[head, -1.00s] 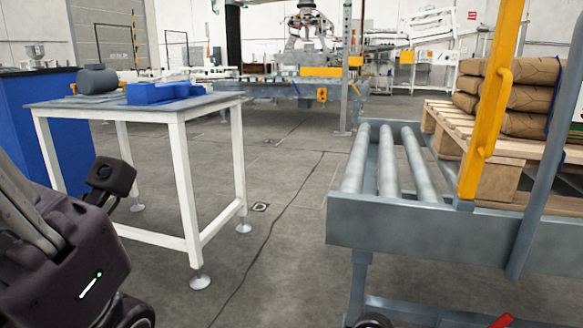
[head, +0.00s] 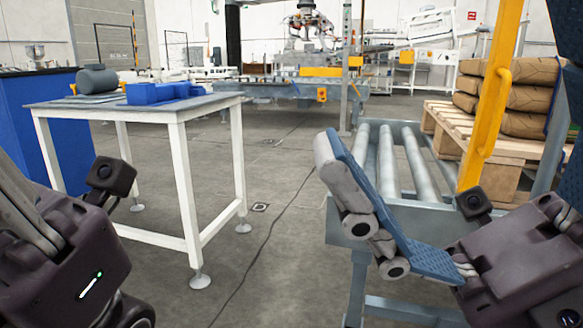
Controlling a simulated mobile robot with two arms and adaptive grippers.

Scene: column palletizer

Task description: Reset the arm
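My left gripper's dark body (head: 70,260), with a small camera on it and a lit green strip, fills the lower left corner of the head view. One grey finger with a blue textured pad leans up and left in front of the roller conveyor (head: 408,165). Another blue textured part, apparently the other finger, runs up the right edge and is cut off. The wide gap between them looks empty.
A white-legged table (head: 180,150) at the left carries a blue part (head: 155,93) and a grey rounded object (head: 97,79). A yellow post (head: 490,110) and a pallet (head: 480,135) with brown sacks (head: 525,95) stand at the right.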

